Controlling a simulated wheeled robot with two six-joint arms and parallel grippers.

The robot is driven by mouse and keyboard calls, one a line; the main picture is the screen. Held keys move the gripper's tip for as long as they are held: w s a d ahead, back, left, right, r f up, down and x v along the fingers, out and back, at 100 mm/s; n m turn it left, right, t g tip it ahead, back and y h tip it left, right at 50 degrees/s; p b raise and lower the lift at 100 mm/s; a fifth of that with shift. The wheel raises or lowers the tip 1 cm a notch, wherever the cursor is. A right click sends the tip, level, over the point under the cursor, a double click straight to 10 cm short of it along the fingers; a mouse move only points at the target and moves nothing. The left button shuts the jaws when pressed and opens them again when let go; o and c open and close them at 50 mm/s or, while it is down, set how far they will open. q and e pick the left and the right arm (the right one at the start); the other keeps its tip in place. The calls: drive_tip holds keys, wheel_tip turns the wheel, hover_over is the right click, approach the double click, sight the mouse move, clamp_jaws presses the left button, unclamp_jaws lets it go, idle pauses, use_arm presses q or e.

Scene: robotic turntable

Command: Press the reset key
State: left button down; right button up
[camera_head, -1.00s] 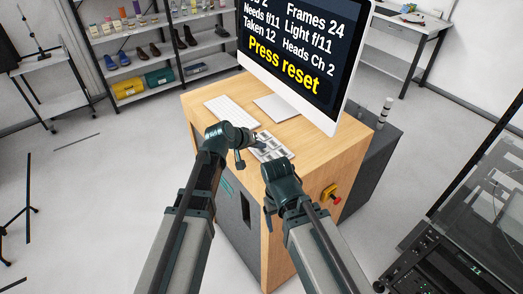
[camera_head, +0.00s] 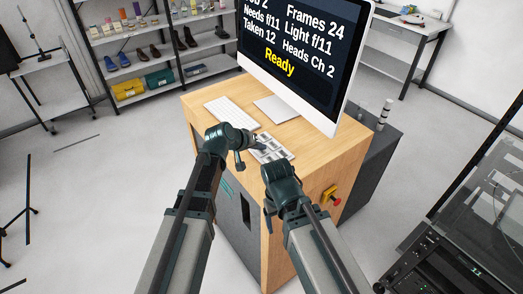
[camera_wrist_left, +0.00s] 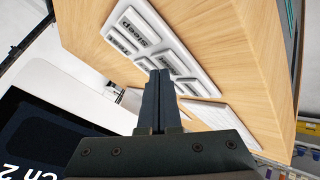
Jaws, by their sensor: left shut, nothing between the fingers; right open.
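A white keypad (camera_head: 272,152) with several labelled keys lies on the wooden desktop, in front of the monitor. I cannot tell which key is reset. My left gripper (camera_head: 256,143) is shut and empty at the keypad. In the left wrist view its fingertips (camera_wrist_left: 160,72) overlap the keys; whether they touch is unclear. The monitor (camera_head: 305,50) shows "Ready" in yellow. My right gripper (camera_head: 268,222) is low beside the desk front, its fingers barely visible.
A white keyboard (camera_head: 231,111) lies left of the keypad. The monitor stand (camera_head: 275,108) is behind it. Shelves with shoes and boxes (camera_head: 150,55) stand behind. A dark rack (camera_head: 465,230) stands at right.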

sight(260, 153)
use_arm(q)
drive_tip(key=shift+r+p, duration=0.35)
drive_tip(key=shift+r, duration=0.2)
drive_tip(key=shift+r, duration=0.1)
wheel_tip(260, 153, up, 5)
drive_tip(key=p, duration=0.5)
idle(0.6)
drive_tip(key=s+a+f+g+y+b, duration=0.1)
drive_tip(key=s+a+f+g+y, duration=0.25)
drive_tip(key=s+a, duration=0.55)
drive_tip(key=s+a+f+g+y, duration=0.35)
drive_tip(key=s+a, duration=0.35)
drive_tip(key=s, duration=0.4)
drive_tip(key=s+d+f+m+b, duration=0.2)
drive_tip(key=d+f+b, duration=0.3)
drive_tip(key=f+b, duration=0.3)
drive_tip(key=s+d+f+m+b, duration=0.2)
drive_tip(key=d+f+b, duration=0.3)
drive_tip(key=f+b, duration=0.3)
drive_tip(key=shift+s+d+f, duration=0.3)
drive_tip(key=shift+s+f, duration=0.15)
drive_tip(key=shift+s, duration=0.4)
